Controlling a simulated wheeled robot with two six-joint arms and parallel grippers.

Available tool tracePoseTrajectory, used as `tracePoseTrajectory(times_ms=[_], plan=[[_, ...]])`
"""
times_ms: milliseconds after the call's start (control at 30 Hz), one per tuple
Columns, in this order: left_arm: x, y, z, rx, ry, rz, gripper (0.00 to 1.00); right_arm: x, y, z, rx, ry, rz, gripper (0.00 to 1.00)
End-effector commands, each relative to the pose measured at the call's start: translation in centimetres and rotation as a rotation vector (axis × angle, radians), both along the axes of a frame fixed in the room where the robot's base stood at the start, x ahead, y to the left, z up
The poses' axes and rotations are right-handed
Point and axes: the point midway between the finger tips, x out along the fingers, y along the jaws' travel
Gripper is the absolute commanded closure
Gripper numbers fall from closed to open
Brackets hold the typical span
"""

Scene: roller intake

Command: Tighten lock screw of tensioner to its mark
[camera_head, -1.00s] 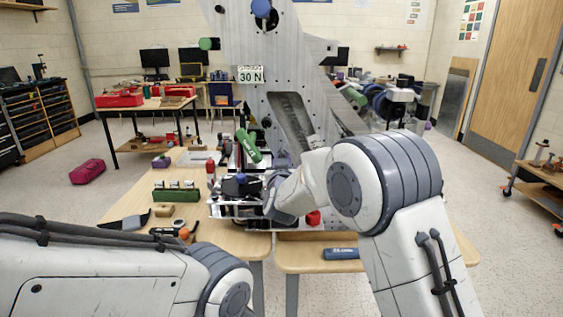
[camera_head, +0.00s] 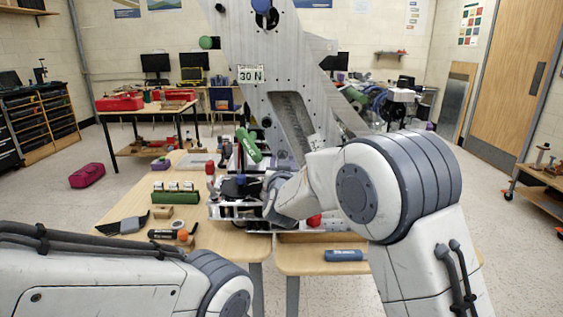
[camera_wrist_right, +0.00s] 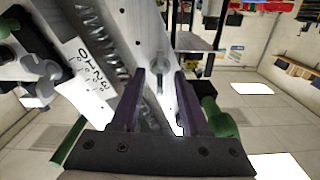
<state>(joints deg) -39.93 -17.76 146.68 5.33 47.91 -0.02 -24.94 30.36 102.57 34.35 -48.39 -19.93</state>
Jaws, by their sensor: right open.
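In the right wrist view a slanted metal plate carries a white scale label (camera_wrist_right: 88,68). A small screw-like part in a slot (camera_wrist_right: 158,82) shows between the fingers; I cannot tell for certain that it is the lock screw. My right gripper (camera_wrist_right: 160,73) is open, its dark fingers on either side of that part with visible gaps. In the head view my right wrist hides its fingers. My left gripper is out of view; only its arm shows.
A green cylinder (camera_head: 248,145) and a red-capped part (camera_head: 210,172) stand close to the right wrist.

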Motion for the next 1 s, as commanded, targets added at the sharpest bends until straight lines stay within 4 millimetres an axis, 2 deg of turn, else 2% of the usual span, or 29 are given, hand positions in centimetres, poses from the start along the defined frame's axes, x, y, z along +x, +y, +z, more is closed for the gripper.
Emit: tracePoseTrajectory(times_ms=[400, 833, 933, 1000], plan=[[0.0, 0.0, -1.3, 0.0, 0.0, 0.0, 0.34, -5.0, 0.1, -0.1, 0.0, 0.0, 0.002, 0.55], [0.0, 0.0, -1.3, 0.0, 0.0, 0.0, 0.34, -5.6, -0.1, -0.2, -0.001, 0.007, 0.003, 0.55], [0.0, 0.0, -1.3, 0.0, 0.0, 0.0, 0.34, -5.9, -1.0, -1.4, -0.007, 0.066, 0.024, 0.55], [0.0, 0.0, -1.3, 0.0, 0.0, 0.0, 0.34, -6.6, -2.4, -3.4, -0.018, 0.163, 0.055, 0.55]])
